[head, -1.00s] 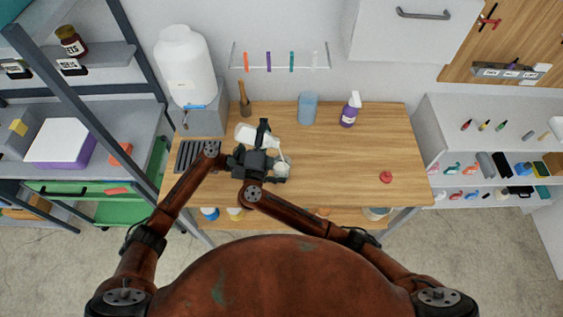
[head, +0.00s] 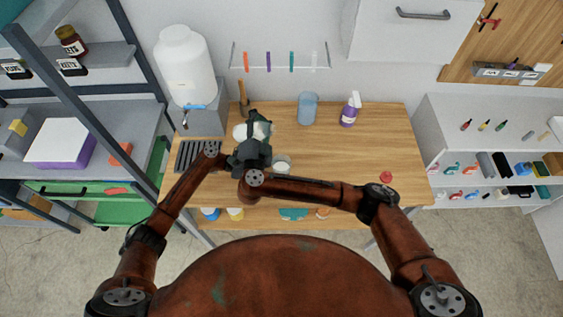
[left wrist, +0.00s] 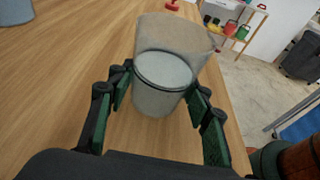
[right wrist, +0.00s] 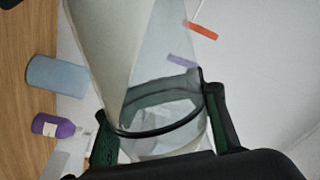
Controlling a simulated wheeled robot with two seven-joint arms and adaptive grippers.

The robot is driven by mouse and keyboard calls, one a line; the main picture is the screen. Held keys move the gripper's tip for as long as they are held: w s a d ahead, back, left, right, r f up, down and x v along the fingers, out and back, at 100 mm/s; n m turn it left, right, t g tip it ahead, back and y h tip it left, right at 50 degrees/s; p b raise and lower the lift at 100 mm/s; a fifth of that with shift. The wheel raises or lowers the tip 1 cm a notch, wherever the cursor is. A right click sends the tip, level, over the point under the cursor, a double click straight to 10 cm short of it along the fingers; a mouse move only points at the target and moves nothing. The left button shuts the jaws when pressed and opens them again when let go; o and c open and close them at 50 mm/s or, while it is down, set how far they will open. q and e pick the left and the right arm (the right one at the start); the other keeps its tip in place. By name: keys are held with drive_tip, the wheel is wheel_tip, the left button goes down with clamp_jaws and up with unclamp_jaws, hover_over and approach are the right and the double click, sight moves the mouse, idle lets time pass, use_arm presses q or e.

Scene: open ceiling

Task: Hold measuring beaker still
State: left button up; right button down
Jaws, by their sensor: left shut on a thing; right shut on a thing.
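The measuring beaker (head: 282,162), pale and translucent, stands on the wooden table. In the left wrist view the beaker (left wrist: 162,88) is upright, with a dark rim line, between the green fingers of my left gripper (left wrist: 160,98), shut on it. My right gripper (head: 258,126) is behind and left of the beaker, shut on a whitish translucent container (head: 240,132). In the right wrist view this container (right wrist: 150,60) is large, flared and see-through, with a dark ring, between the fingers. My grippers and wrists partly hide both vessels in the head view.
A blue cup (head: 308,108) and a purple spray bottle (head: 349,110) stand at the back of the table (head: 340,160). A large white jug (head: 184,62) on a grey stand is at back left, beside a dark drain grate (head: 192,156). A red object (head: 386,177) lies right; mid-right is clear.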

drive_tip(key=shift+w+a+r+n+g, duration=0.2)
drive_tip(key=shift+a+n+g, duration=0.3)
drive_tip(key=shift+n, duration=1.2)
drive_tip(key=shift+w+a+r+n+g, duration=0.15)
drive_tip(key=shift+a+n+g, duration=0.4)
drive_tip(key=shift+n, duration=1.15)
drive_tip(key=shift+w+a+r+n+g, duration=0.1)
drive_tip(key=shift+w+a+n+g, duration=0.4)
drive_tip(key=shift+n, duration=1.2)
drive_tip(key=shift+s+d, duration=0.1)
drive_tip(key=shift+s, duration=0.2)
use_arm(q)
drive_tip(key=o, duration=0.9)
